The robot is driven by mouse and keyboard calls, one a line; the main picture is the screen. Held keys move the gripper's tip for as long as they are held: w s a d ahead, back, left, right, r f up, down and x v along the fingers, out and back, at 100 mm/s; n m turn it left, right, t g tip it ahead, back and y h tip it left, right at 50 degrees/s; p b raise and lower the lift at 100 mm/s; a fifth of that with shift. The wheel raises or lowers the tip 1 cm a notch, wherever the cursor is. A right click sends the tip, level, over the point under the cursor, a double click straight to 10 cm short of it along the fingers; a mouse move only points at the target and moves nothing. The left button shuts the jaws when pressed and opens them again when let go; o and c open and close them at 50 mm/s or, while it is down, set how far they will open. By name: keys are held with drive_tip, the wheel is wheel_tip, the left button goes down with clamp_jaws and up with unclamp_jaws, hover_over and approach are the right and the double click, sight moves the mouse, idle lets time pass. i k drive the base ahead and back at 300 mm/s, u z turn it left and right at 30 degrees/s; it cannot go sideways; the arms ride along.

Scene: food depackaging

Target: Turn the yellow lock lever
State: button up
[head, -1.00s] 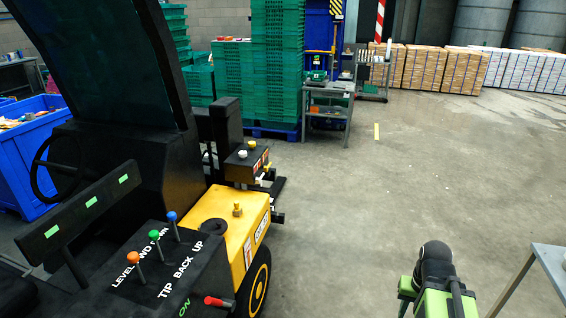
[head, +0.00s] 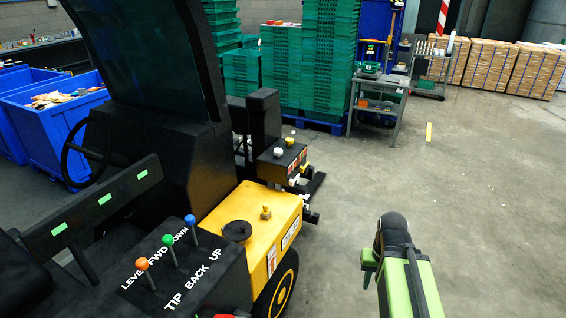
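A forklift-like vehicle with a yellow body (head: 235,200) stands at left-centre in the head view. A small yellow knob-like fitting (head: 265,213) stands upright on top of the body. Another small yellow knob (head: 289,141) sits on the black box farther forward, beside a white knob. I cannot tell which yellow part is the lock lever. My green and black arm (head: 412,285) rises at the lower right, over the floor and apart from the vehicle. Its fingertips cannot be made out, so the gripper's opening is unclear.
Orange (head: 142,264), green (head: 168,240) and blue (head: 190,220) knobbed levers stand on the black panel. Blue bins (head: 60,120) are at left. Green crate stacks (head: 325,60) and a grey table (head: 378,90) are behind. The floor (head: 470,200) at right is clear.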

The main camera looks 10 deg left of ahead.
sight(302, 169)
drive_tip(key=z, duration=0.25)
drive_tip(key=i, duration=0.15)
drive_tip(key=z, duration=1.25)
drive_tip(key=i, duration=1.55)
drive_tip(key=u, duration=3.45)
drive_tip(key=i, duration=0.95)
drive_tip(key=z, duration=0.1)
